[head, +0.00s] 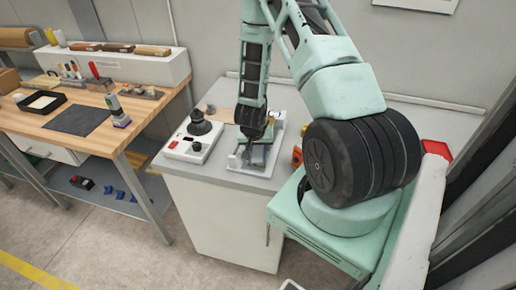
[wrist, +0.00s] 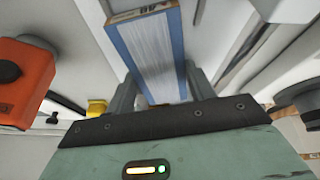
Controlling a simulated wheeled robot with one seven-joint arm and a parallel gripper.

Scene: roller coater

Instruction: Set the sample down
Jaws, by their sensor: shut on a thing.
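The sample (wrist: 150,50) is a flat panel with a pale, streaked face and blue edges. In the wrist view it stands out beyond my gripper (wrist: 160,92), whose two grey fingers are shut on its near end. In the head view my gripper (head: 256,146) points down over a pale grey fixture (head: 236,161) on the grey-topped cabinet (head: 208,179). The sample is small and partly hidden there by the gripper. I cannot tell whether it touches the fixture.
A white device with a black top (head: 193,140) stands left of the fixture. An orange object (wrist: 22,85) is close by at the left of the wrist view. A wooden workbench (head: 45,117) with a dark mat (head: 76,120) stands at the left.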

